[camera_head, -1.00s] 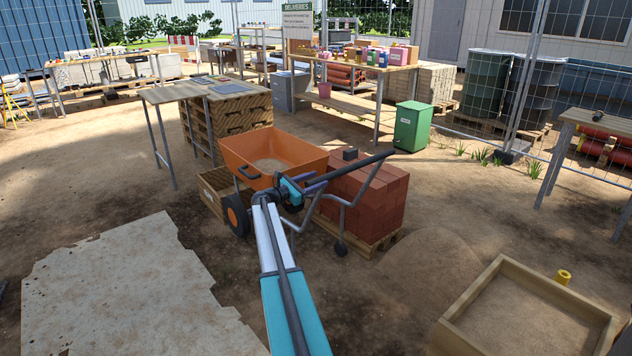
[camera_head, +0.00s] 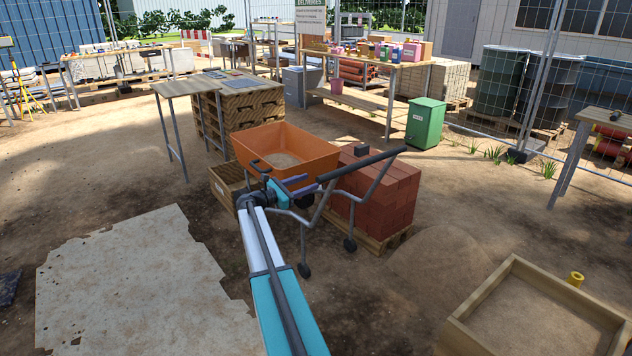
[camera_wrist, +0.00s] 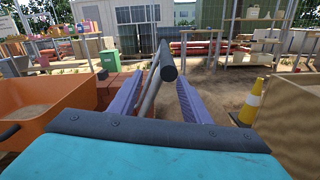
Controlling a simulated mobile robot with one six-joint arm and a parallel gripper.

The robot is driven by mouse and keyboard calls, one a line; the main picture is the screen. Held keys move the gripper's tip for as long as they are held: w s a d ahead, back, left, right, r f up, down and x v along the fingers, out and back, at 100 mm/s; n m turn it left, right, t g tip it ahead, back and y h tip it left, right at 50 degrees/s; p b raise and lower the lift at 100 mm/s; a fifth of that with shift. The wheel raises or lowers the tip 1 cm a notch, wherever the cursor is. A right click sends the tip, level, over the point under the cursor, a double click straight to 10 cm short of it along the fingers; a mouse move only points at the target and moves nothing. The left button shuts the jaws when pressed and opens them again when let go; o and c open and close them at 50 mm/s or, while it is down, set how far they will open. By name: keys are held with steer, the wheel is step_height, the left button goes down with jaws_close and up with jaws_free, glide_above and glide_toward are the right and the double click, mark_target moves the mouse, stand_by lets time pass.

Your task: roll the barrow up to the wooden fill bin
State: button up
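The barrow has an orange tray (camera_head: 290,150) with sand in it, grey tube legs and dark handles. It stands beside a stack of red bricks. In the wrist view its tray (camera_wrist: 45,112) is at the left. My gripper (camera_head: 296,186) is over the handle side of the barrow. Its two purple fingers (camera_wrist: 162,92) are spread apart. A dark barrow grip (camera_wrist: 168,70) shows in the gap between them in the picture; contact cannot be told. A sand-filled wooden box (camera_head: 540,315) is at the lower right. A small wooden crate (camera_head: 222,190) is left of the barrow. Which is the fill bin is unclear.
The red bricks (camera_head: 385,205) stand on a pallet right behind the barrow. A sand mound (camera_head: 440,265) lies between bricks and box. A pale slab (camera_head: 140,285) lies at left. A green bin (camera_head: 425,125) and a striped cone (camera_wrist: 252,102) stand nearby.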

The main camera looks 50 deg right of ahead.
steer(key=shift+v, duration=1.95)
